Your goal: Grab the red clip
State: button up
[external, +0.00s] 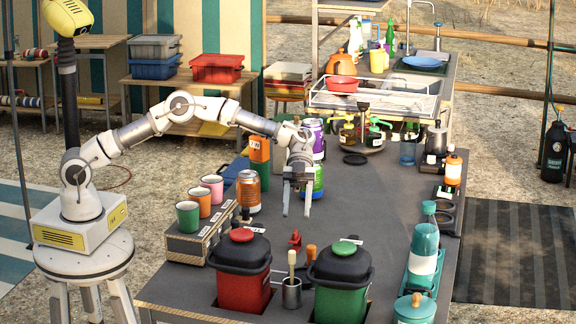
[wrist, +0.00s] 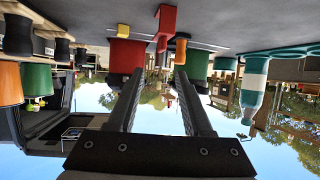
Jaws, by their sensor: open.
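The red clip (external: 295,240) is a small red piece standing on the dark grey table top, behind the two lidded bins. In the wrist view, which is upside down, the red clip (wrist: 167,20) shows at the top centre, beyond the fingertips. My gripper (external: 297,209) is open and empty, with its fingers pointing down above the table, a little behind the clip in the external view. In the wrist view my gripper (wrist: 159,76) has its two dark fingers apart, with nothing between them. They are clear of the clip.
A red bin (external: 243,288) and a green bin (external: 341,300) stand in front of the clip. A metal cup with a wooden-handled tool (external: 291,292) is between them.

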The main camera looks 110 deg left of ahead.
aim_at(295, 231)
jog(key=shift+f, duration=0.75)
jog(key=shift+f+b, duration=0.3)
jog(key=shift+f, duration=0.4)
jog(key=x, duration=0.5)
jog(key=shift+r+b, duration=0.2)
jog(key=shift+b, duration=0.15)
grip_shut()
